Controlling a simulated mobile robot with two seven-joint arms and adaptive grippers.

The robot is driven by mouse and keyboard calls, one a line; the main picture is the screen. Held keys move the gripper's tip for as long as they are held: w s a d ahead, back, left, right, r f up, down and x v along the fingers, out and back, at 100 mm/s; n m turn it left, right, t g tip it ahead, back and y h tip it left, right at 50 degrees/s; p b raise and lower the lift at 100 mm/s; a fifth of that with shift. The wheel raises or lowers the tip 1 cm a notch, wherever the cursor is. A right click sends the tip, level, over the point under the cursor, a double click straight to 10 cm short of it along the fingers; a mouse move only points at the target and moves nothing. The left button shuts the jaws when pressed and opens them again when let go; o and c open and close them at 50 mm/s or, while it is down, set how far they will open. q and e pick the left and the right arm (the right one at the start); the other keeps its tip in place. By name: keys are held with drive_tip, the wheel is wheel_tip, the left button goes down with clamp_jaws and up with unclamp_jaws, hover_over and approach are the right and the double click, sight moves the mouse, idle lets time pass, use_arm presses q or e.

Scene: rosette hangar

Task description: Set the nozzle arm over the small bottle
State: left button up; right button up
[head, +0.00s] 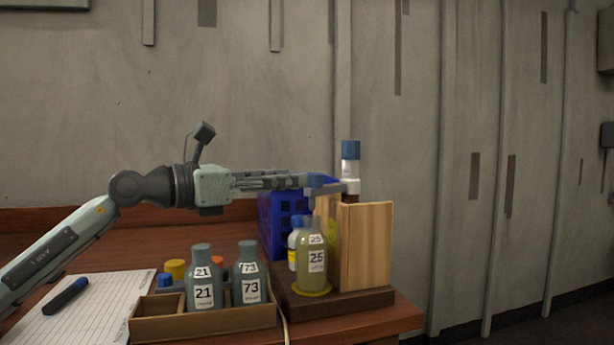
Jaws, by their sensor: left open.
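The small bottle (312,262), olive and labelled 25, stands upright on a yellow ring (311,290) on a dark wooden base, below the bar. My left gripper (312,181) comes in level from the left, its fingertips at the bar's left end. It is open and seems empty; I cannot tell whether it touches the bar. The fingers partly overlap the bar's end. My right gripper is not in view.
A wooden block (365,245) stands right of the small bottle. A blue crate (270,228) and a white-labelled bottle (294,243) are behind it. A wooden tray (165,326) with bottles 21 (203,280) and 73 (249,275) stands left. A notepad with a marker (66,296) lies far left.

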sight(309, 175)
use_arm(q)
drive_tip(key=p+x, duration=0.1)
drive_tip(key=x, duration=0.4)
drive_tip(key=shift+w+d+r, duration=0.1)
drive_tip(key=shift+d, duration=0.15)
drive_tip(key=shift+w+d, duration=0.35)
drive_tip(key=shift+d, duration=0.1)
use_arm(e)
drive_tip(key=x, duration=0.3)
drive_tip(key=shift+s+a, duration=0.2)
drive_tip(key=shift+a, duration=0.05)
use_arm(q)
clamp_jaws()
